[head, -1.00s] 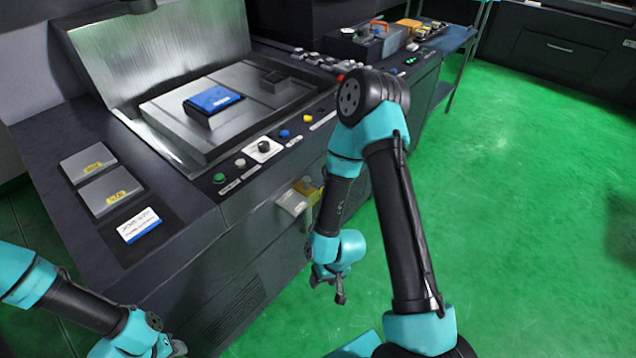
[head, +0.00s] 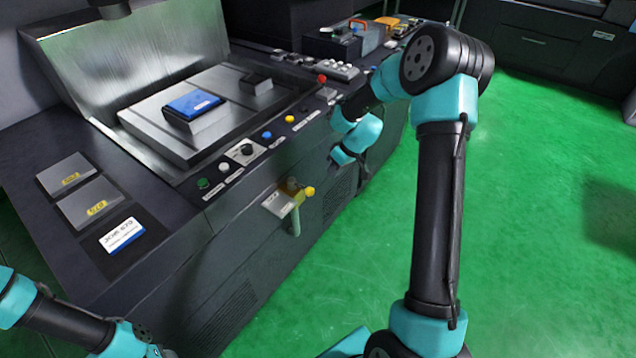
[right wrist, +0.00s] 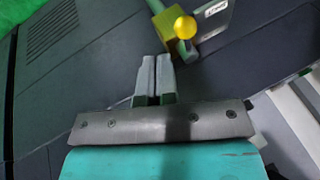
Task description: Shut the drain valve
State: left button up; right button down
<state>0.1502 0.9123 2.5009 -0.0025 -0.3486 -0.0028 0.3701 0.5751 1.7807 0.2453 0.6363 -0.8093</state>
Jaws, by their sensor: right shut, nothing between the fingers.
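The drain valve (head: 291,187) is on the front of the dark machine, with a brass-yellow body, a yellow ball knob (head: 309,191) and a pale green pipe below. It also shows at the top of the right wrist view (right wrist: 178,30), beyond my fingertips. My right gripper (head: 362,172) is to the right of the valve, near the machine's front, apart from the knob. In the right wrist view its fingers (right wrist: 155,62) are together and empty. My left gripper (head: 158,351) is at the bottom edge, mostly cut off.
A pale label plate (head: 277,204) is beside the valve. Coloured buttons and a black knob (head: 246,149) line the panel edge above. A blue block (head: 192,105) lies on the machine's worktable. The green floor (head: 540,220) is open to the right.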

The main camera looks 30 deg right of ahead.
jog(key=w+d+r+n, duration=0.1)
jog(key=d+r, duration=0.2)
jog(key=r, duration=0.2)
jog(key=shift+d, duration=0.2)
jog(key=w+a+f, duration=0.1)
jog(key=a+f, duration=0.7)
jog(key=f, duration=0.2)
jog(key=shift+w+f, duration=0.15)
jog(key=shift+w, duration=0.15)
